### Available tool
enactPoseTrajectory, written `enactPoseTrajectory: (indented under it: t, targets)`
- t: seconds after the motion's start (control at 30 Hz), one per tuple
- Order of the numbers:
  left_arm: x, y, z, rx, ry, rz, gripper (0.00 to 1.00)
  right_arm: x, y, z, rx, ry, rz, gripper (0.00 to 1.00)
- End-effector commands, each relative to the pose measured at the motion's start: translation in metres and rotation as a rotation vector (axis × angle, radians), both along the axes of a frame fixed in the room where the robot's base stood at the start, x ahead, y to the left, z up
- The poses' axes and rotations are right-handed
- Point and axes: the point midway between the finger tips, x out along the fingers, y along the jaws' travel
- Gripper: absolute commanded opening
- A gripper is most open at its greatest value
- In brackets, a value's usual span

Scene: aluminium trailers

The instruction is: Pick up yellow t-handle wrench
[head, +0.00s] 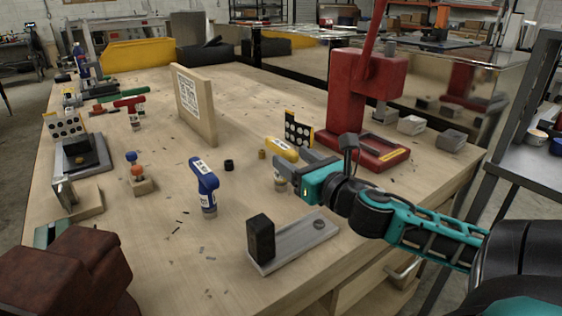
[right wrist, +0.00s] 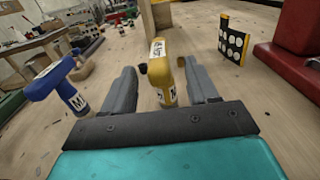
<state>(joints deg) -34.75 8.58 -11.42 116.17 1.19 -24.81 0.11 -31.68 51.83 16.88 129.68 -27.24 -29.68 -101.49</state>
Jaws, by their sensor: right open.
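The yellow t-handle wrench (head: 282,150) stands upright on the wooden workbench, with my right gripper just to its right in the head view. In the right wrist view the yellow t-handle wrench (right wrist: 163,75) stands between the two open fingers. My right gripper (head: 284,168) is open, and it also shows in the right wrist view (right wrist: 160,85). No contact between the fingers and the wrench is clear. The lower part of the wrench is partly hidden by the gripper. My left gripper is not in view.
A blue t-handle wrench (head: 205,185) stands to the left. A red arbor press (head: 365,90) and a black dotted plate (head: 299,130) stand behind the gripper. A grey fixture with a black block (head: 262,238) lies in front. A wooden board (head: 195,105) stands further back.

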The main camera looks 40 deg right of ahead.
Motion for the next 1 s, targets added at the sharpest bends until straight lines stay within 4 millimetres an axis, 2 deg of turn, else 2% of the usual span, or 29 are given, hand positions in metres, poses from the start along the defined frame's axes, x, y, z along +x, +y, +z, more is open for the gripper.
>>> enactPoseTrajectory:
  t: [0.17,0.4,0.6,0.93,1.0]
  targets:
    - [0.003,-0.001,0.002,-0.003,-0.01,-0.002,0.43,0.008,-0.001,0.0,0.001,-0.002,0.001,0.59]
    - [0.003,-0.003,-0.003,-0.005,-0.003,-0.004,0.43,0.035,-0.005,0.001,0.0,-0.003,-0.001,0.59]
    - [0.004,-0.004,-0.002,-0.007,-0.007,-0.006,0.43,0.049,-0.006,0.001,0.0,-0.001,0.0,0.59]
    - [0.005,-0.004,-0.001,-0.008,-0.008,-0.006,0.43,0.052,-0.007,0.0,0.0,0.001,0.0,0.59]
    - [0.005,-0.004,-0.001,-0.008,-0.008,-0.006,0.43,0.052,-0.007,0.0,0.001,0.001,0.0,0.54]
